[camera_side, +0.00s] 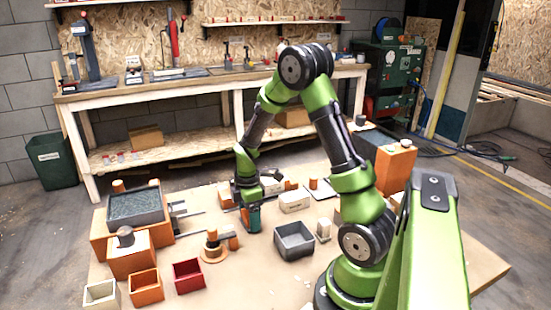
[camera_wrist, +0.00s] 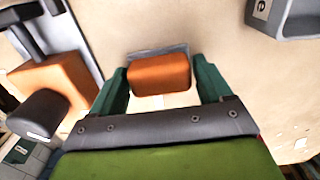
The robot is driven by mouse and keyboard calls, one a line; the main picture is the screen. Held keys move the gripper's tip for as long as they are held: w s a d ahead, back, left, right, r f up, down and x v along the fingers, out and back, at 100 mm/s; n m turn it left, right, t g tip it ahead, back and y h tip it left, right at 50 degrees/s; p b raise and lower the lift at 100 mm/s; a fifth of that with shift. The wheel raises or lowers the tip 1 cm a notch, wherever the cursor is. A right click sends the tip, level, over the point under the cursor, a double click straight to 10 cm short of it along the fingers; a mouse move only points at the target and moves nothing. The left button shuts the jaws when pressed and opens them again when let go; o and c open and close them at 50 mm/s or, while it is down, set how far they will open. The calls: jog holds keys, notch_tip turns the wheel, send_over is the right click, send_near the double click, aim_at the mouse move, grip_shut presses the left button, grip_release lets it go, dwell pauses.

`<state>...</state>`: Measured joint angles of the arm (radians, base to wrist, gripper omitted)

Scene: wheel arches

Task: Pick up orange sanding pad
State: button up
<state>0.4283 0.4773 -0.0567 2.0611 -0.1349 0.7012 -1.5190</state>
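The orange sanding pad (camera_wrist: 160,75), an orange block with a grey edge along its far side, shows in the wrist view between my gripper's two green fingers. My gripper (camera_wrist: 161,66) is open around it, with a finger on each side and narrow gaps visible between fingers and pad. In the side view my gripper (camera_side: 252,222) points down, low over the middle of the table. There the pad is mostly hidden by the gripper, and I cannot tell whether it touches the tabletop.
A grey open box (camera_side: 294,240) stands right of my gripper. An orange round-based stand (camera_side: 214,252) is to its front left. Small red (camera_side: 188,277), orange (camera_side: 146,288) and cream (camera_side: 101,294) boxes line the front left. A white block (camera_side: 296,203) lies close on the right.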

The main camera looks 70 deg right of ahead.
jog(key=c, duration=0.6)
notch_tip(320, 180, up, 10)
jog(key=shift+r, duration=0.1)
